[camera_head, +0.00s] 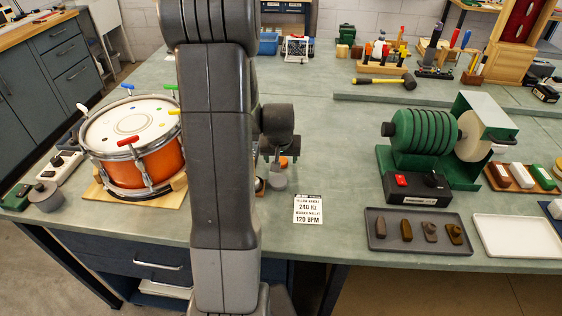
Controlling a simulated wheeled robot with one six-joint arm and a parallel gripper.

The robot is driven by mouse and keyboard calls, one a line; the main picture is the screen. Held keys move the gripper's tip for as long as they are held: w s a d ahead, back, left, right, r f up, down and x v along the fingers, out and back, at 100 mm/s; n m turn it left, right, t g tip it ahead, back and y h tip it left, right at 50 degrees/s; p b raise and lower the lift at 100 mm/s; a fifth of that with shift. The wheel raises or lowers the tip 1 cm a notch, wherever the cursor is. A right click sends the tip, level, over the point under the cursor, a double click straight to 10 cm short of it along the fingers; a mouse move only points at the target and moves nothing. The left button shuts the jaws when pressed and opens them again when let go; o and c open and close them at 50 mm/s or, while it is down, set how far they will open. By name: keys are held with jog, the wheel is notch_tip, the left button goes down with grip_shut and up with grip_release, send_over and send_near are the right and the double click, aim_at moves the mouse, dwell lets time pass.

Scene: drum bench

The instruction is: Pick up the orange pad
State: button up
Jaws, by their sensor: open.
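A small orange piece (284,161) shows just right of my arm, at the near middle of the bench. It may be the orange pad, but it is too small and too partly covered to be sure. My gripper (275,145) is partly in view above and beside it, largely hidden behind my upright arm. Its fingertips are not clear, and I see nothing held in it. I cannot tell whether it touches the orange piece.
A grey knobbed object (278,179) stands just below the orange piece. An orange drum (144,167) stands left of my arm. A printed card (308,209) lies to the right. Further right are a green machine (425,135) and a dark tray (383,240). The mid-bench behind the card is clear.

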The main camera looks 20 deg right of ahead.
jog(key=shift+w+f, duration=0.15)
jog(key=shift+f, duration=0.15)
jog(key=c, duration=1.1)
